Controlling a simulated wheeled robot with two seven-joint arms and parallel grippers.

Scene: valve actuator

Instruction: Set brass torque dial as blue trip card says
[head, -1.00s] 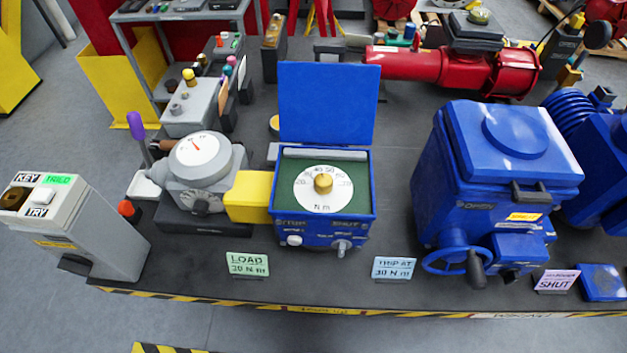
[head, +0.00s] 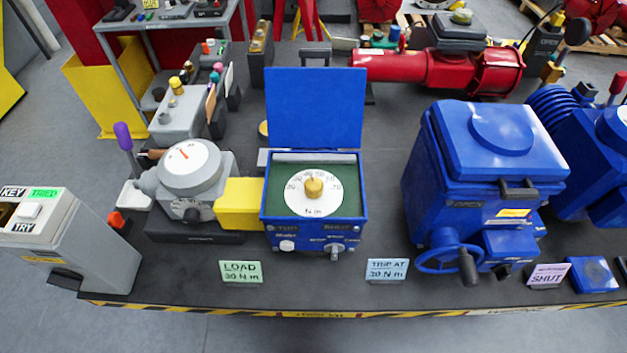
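The brass torque dial (head: 314,187) is a round knob at the centre of a white N m scale plate (head: 313,207), inside a blue box (head: 314,233) whose lid (head: 315,108) stands open. Its pointer setting is too small to read. The blue trip card (head: 387,270) stands in front of the box, to its right, and appears to read "TRIP AT 30 N m". A green card (head: 240,272) at the left reads "LOAD 30 N m". Neither of my grippers shows in the head view.
A grey gauge unit (head: 190,170) with a yellow coupling (head: 239,203) adjoins the box on the left. A KEY/TRIED/TRY box (head: 62,240) stands at the far left. A large blue actuator (head: 485,170) with a handwheel (head: 448,258) stands at the right. The bench front edge is striped.

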